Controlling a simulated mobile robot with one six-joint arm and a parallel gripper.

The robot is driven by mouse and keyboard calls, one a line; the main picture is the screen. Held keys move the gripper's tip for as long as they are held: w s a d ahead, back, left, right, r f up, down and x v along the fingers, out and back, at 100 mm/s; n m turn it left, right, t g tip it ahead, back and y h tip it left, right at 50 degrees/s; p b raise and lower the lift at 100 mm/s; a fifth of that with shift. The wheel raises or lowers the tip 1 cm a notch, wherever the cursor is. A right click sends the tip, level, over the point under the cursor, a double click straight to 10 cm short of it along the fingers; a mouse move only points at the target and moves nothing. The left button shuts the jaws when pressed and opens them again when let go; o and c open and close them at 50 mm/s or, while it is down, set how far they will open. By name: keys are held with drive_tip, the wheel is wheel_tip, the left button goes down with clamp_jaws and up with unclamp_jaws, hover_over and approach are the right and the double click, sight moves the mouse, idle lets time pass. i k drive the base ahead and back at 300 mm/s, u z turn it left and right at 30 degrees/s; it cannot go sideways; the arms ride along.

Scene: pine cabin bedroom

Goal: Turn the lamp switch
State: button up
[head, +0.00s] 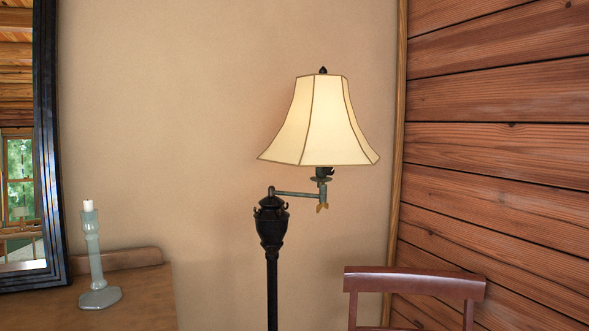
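A floor lamp stands in the middle of the head view. Its cream panelled shade (322,125) has dark edging and a black finial. A short swing arm (296,193) joins the shade's socket to the black urn-shaped top of the post (271,225). Under the socket hangs a small yellowish-brown piece (322,207), which may be the lamp switch; it is too small to tell its setting. The shade looks bright and warm, but I cannot tell whether the lamp is lit. The lower post runs out of the picture. My gripper is not in view.
A wooden dresser (140,295) with a pale candlestick (92,260) and a black-framed mirror (48,150) is at left. A reddish wooden chair back (414,284) stands at lower right, near the lamp. Behind are a beige wall (190,130) and a plank wall (490,140).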

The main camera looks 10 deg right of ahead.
sight(329, 171)
drive_tip(key=z, duration=0.1)
drive_tip(key=i, duration=0.6)
drive_tip(key=z, duration=0.35)
drive_tip(key=k, duration=0.75)
drive_tip(key=z, duration=0.25)
drive_tip(key=i, duration=0.75)
drive_tip(key=u, duration=0.05)
